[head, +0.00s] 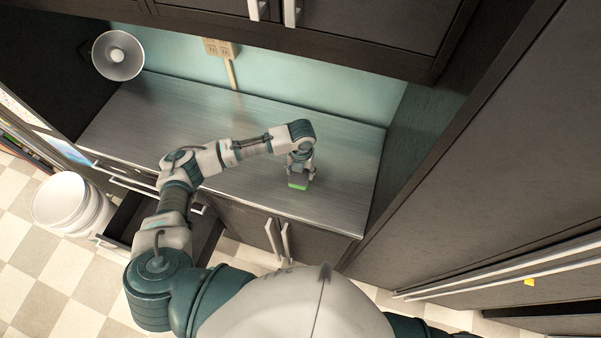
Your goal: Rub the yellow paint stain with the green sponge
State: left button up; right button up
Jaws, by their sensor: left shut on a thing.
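My left gripper (299,173) is above the front right part of the metal counter (240,124), pointing down. It is shut on the green sponge (297,184), which shows as a small bright green block below the fingers. The sponge is at or just above the counter; I cannot tell if it touches. No yellow stain shows on the counter; the area under the sponge is hidden. A small yellow patch (529,282) shows far right by the tall cabinet; I cannot tell what it is. My right gripper is out of view.
A round metal lamp (118,55) stands at the counter's back left. White buckets (68,202) stand on the floor at left, beside an open drawer (120,218). A tall cabinet (480,170) bounds the right. The counter is otherwise clear.

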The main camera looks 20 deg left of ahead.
pick_arm(q)
jog(key=shift+r, duration=1.5)
jog(key=shift+s+f, duration=0.1)
